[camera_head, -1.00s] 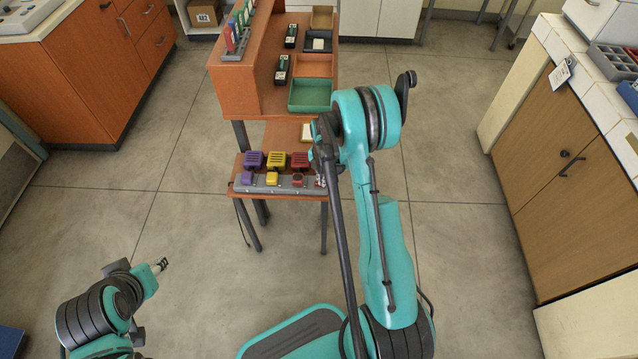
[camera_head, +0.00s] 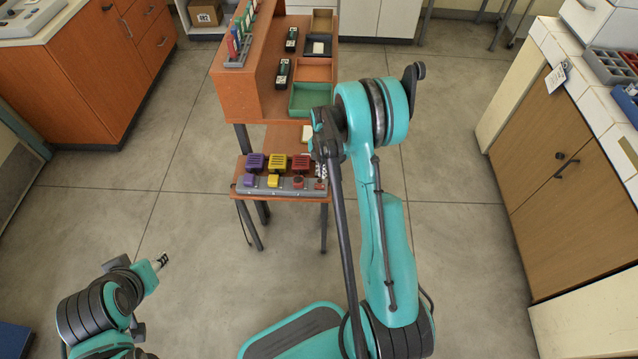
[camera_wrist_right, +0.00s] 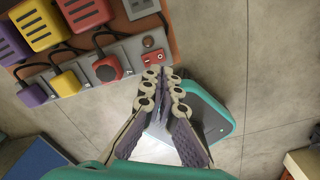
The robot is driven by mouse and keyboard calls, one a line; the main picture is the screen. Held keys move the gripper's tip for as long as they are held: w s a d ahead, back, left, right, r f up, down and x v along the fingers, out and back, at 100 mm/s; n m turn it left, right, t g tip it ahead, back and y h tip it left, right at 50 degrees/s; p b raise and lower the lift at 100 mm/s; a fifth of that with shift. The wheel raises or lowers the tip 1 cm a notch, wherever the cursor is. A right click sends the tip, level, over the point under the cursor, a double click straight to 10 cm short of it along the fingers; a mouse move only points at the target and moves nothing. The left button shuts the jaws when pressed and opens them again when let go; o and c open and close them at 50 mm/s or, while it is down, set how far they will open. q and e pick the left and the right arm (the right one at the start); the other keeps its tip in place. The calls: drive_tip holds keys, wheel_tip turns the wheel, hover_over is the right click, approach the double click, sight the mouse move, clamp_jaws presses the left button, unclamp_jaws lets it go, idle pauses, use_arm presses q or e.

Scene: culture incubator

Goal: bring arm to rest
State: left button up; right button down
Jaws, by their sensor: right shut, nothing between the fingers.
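My right arm comes up from the bottom of the head view and bends at the elbow, with its wrist hanging over the right end of the small orange table (camera_head: 284,198). My right gripper (camera_head: 322,172) shows only in part there, beside the grey switch panel (camera_head: 262,190). In the right wrist view my right gripper (camera_wrist_right: 161,87) is shut and empty, its fingertips together near the red block (camera_wrist_right: 153,58) at the panel's end, seemingly apart from it. My left gripper (camera_head: 161,262) is at lower left over bare floor, too small to tell its jaws.
Purple (camera_head: 255,161), yellow (camera_head: 278,161) and red (camera_head: 301,161) blocks stand on the small table behind the panel. A taller orange desk (camera_head: 237,95) with trays is behind. Cabinets flank both sides. Floor left and right of the table is clear.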

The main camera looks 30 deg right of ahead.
drive_tip(key=shift+r, duration=0.25)
idle(0.3)
